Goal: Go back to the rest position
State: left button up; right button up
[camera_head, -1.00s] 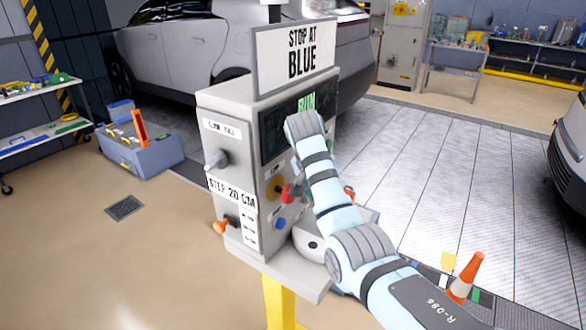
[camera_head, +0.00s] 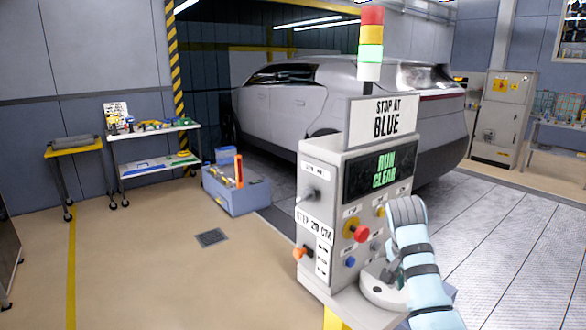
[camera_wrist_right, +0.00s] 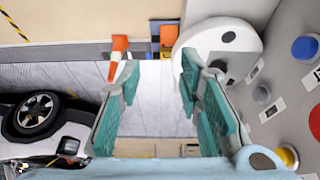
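The grey control panel (camera_head: 330,255) stands right of centre in the head view, with its screen (camera_head: 376,172) reading "RUN CLEAR". A sign (camera_head: 382,123) above it reads "STOP AT BLUE". My right arm reaches up in front of the panel's right side; its gripper is mostly hidden there. In the right wrist view my right gripper (camera_wrist_right: 160,95) is open, its teal fingers wide apart with nothing between them. The panel's blue button (camera_wrist_right: 305,47) and a white round part (camera_wrist_right: 217,48) are beside the fingers. My left gripper is in neither view.
A signal tower (camera_head: 371,45) has its green section lit. A red knob (camera_head: 361,234) sticks out of the panel front. A grey car (camera_head: 310,90) stands behind. A blue-grey toolbox (camera_head: 237,196) and shelf cart (camera_head: 155,150) are left.

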jog(key=s+f+n+y, duration=0.1)
jog(key=s+f+n, duration=0.15)
jog(key=f, duration=1.05)
jog(key=s+f+n, duration=0.2)
jog(key=s+f, duration=0.2)
jog(key=f, duration=1)
jog(key=s+f+n, duration=0.3)
jog(key=s+f, duration=0.7)
jog(key=f, duration=0.2)
jog(key=s+f+n+g+y, duration=0.1)
jog(key=s+f, duration=0.4)
jog(key=s, duration=0.3)
jog(key=s+f+n, duration=0.1)
jog(key=s+f, duration=0.5)
jog(key=s, duration=0.2)
jog(key=s+f, duration=0.2)
jog(key=s, duration=0.8)
jog(key=s+f+n, duration=0.1)
jog(key=s+f, duration=0.1)
jog(key=s, duration=0.8)
jog(key=shift+s+d+y, duration=0.15)
jog(key=shift+s+y, duration=0.2)
jog(key=shift+y, duration=0.05)
jog(key=shift+f+n, duration=0.1)
jog(key=shift+n, duration=0.15)
jog(key=shift+c, duration=0.3)
